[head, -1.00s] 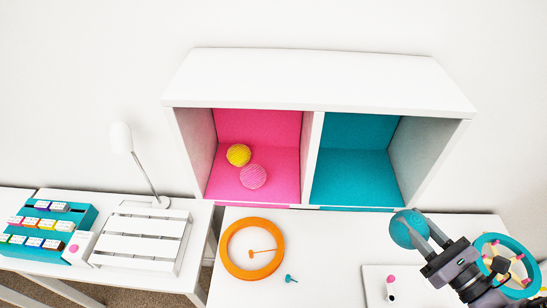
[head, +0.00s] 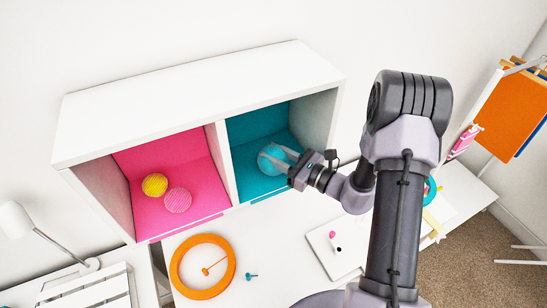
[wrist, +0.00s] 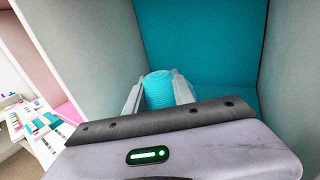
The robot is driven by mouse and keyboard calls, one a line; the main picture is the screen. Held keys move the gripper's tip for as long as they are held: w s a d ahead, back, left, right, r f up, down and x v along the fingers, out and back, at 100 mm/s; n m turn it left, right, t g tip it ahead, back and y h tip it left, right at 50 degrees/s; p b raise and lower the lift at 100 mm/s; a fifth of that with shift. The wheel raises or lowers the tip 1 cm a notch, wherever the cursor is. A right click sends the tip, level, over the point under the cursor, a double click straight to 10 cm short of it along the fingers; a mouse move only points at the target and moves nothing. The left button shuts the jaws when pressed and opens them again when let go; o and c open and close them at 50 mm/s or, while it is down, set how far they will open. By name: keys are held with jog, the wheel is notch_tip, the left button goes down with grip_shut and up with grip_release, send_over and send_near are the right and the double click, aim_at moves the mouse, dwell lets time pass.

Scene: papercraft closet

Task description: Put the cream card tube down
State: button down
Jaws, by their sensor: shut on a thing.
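My gripper (head: 283,160) is shut on a turquoise ball (head: 268,158), inside the teal right-hand compartment (head: 245,132) of the white wall cabinet. In the wrist view the ribbed ball (wrist: 158,90) sits between the two pale fingers (wrist: 160,95), in front of the teal back wall. I cannot tell whether the ball touches the compartment floor. No cream card tube shows clearly in the gripper or in the compartments.
The pink compartment (head: 135,160) holds a yellow ball (head: 155,185) and a pink ball (head: 177,200). On the white desk below are an orange ring (head: 177,268), a small teal pin (head: 251,276) and a white board (head: 325,258). An orange panel (head: 512,108) stands far right.

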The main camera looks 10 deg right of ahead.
jog(key=shift+w+f, duration=0.1)
jog(key=shift+f, duration=0.8)
jog(key=shift+f+b, duration=0.15)
jog(key=shift+b, duration=0.15)
jog(key=c, duration=1.1)
grip_release()
